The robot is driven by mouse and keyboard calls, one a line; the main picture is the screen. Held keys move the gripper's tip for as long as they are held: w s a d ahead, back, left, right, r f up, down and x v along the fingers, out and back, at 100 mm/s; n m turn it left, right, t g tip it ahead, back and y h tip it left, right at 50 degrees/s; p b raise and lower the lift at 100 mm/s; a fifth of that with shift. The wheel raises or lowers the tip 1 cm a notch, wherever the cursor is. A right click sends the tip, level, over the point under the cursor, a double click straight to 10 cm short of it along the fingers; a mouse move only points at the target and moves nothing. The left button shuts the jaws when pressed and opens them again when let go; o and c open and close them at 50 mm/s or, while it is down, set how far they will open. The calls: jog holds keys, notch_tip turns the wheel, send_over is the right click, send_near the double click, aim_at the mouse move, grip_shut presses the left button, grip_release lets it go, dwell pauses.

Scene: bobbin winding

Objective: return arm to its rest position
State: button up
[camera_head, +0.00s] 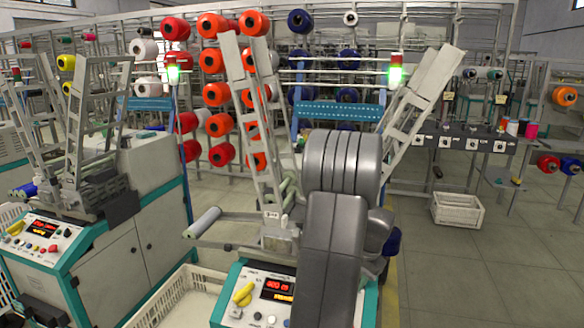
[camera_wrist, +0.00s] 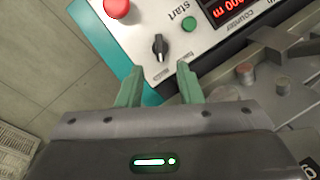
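My gripper (camera_wrist: 160,74) shows in the wrist view with its two green fingers spread apart and nothing between them. Its fingertips appear over the lower edge of a white control panel (camera_wrist: 176,22). The panel has a red button (camera_wrist: 117,7), a black knob (camera_wrist: 160,46), a green start button (camera_wrist: 189,23) and a red counter display (camera_wrist: 222,10). In the head view my grey arm stands in front of the middle winding machine (camera_head: 228,301) and covers part of it. My gripper cannot be seen in the head view.
A second winding machine (camera_head: 140,205) stands at the left. A white crate (camera_head: 165,303) is between the machines. Another white crate (camera_head: 457,209) lies on the floor at the right. Racks of red and orange bobbins (camera_head: 216,95) stand behind. The right floor is mostly clear.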

jog(key=w+v, duration=0.1)
jog(key=v, duration=0.5)
jog(key=x, duration=0.9)
jog(key=s+b+x, duration=0.1)
jog(key=x, duration=0.3)
jog(key=shift+f, duration=0.4)
jog(key=shift+w+a+f+n, duration=0.1)
jog(key=shift+a+f+n, duration=0.05)
jog(key=shift+f+n, duration=0.15)
jog(key=n+h, duration=0.1)
jog(key=n, duration=0.1)
jog(key=n+g, duration=0.1)
jog(key=n, duration=0.1)
jog(key=shift+a+n+h, duration=0.1)
jog(key=shift+n+h, duration=0.3)
jog(key=n+h, duration=0.2)
jog(key=n, duration=0.3)
jog(key=shift+a, duration=0.1)
jog(key=shift+r, duration=0.2)
